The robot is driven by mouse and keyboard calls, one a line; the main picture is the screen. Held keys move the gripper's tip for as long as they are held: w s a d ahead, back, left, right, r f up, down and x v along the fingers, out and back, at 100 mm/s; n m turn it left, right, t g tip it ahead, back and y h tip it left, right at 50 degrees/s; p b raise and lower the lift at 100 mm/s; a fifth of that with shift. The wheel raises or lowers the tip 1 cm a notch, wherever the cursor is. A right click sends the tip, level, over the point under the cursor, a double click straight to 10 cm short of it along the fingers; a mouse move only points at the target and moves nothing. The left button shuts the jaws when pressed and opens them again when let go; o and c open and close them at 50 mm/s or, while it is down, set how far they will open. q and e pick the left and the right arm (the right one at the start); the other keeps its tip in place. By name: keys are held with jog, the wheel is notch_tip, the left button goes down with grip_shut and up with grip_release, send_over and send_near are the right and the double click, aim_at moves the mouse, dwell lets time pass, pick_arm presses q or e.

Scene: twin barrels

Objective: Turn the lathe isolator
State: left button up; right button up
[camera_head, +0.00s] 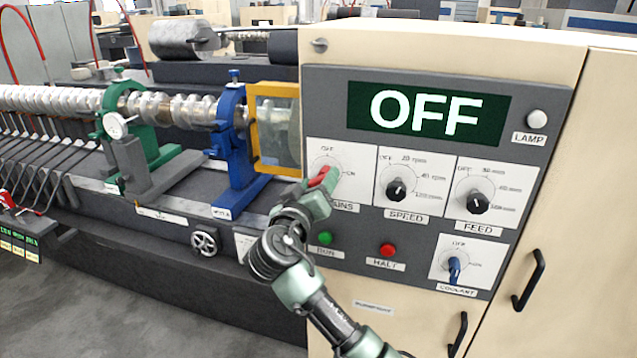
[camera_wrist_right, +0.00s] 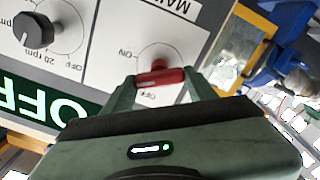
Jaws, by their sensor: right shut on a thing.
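The lathe isolator is a red handle (camera_head: 325,178) on the white dial labelled MAINS, at the left of the grey control panel (camera_head: 350,228). The red handle also shows in the right wrist view (camera_wrist_right: 160,77). My right gripper (camera_head: 318,186) is shut on the red handle, one finger at each end of it in the right wrist view (camera_wrist_right: 160,84). The gripper hides part of the dial and label in the head view. The display (camera_head: 428,113) above reads OFF. My left gripper is not in view.
Right of the isolator are the black SPEED knob (camera_head: 397,191) and FEED knob (camera_head: 478,201). Below are a green RUN button (camera_head: 325,238), a red HALT button (camera_head: 387,250) and a blue COOLANT handle (camera_head: 454,269). A yellow-framed guard (camera_head: 258,120) stands close on the left.

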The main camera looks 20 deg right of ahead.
jog(key=n, duration=0.2)
jog(key=shift+n+p, duration=0.35)
jog(key=shift+n, duration=0.05)
jog(key=n+p, duration=0.1)
jog(key=n, duration=0.1)
jog(key=shift+a+n, duration=0.1)
jog(key=shift+n, duration=0.3)
jog(key=n+p, duration=0.2)
jog(key=n, duration=0.2)
jog(key=shift+f, duration=0.1)
jog(key=shift+f+n+p, duration=0.1)
jog(key=shift+n+p, duration=0.6)
jog(key=shift+n, duration=0.2)
jog(key=o, duration=1.4)
jog(key=shift+c, duration=0.2)
